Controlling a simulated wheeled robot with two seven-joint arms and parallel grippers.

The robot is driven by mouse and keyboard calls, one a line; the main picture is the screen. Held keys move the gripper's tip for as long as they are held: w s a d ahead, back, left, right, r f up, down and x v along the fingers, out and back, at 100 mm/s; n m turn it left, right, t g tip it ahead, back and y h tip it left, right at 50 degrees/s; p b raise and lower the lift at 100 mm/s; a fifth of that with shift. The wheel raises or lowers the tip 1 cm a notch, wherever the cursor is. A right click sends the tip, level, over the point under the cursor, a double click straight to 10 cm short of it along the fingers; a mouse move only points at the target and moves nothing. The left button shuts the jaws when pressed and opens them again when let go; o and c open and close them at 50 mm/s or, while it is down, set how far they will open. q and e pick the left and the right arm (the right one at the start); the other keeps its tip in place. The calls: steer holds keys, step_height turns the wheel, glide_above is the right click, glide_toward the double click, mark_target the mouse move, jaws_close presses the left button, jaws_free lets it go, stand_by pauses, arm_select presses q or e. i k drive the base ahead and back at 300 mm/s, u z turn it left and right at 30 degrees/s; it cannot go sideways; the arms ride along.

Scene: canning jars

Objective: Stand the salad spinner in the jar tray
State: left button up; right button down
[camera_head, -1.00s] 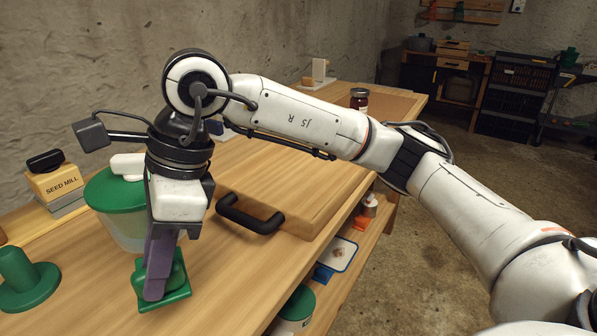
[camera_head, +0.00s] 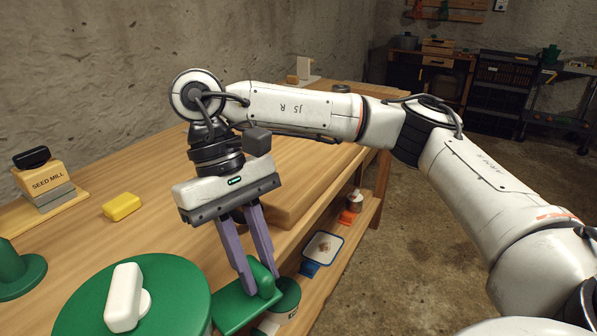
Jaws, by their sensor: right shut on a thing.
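The salad spinner's round green lid (camera_head: 172,280) with a white knob (camera_head: 125,298) fills the lower left, close to the camera; its bowl is hidden. A green plate with an upright grip (camera_head: 262,279) sits at its right side and appears joined to it. My right gripper (camera_head: 254,282) points down, its purple fingers shut on this green grip. The spinner appears raised above the table. I cannot pick out the jar tray with certainty. My left gripper is not in view.
A seed mill box (camera_head: 45,185), a yellow block (camera_head: 121,206) and a green stand (camera_head: 18,272) are on the table (camera_head: 90,235) at left. A wooden board (camera_head: 293,200) lies partly behind my gripper. A blue-rimmed tray (camera_head: 323,247) and small containers occupy the lower shelf.

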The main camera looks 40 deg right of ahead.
mark_target(292, 164)
steer(key=k, duration=0.35)
steer(key=u, duration=2.1)
steer(key=k, duration=1.35)
steer(key=z, duration=1.7)
steer(key=i, duration=1)
steer(key=z, duration=0.05)
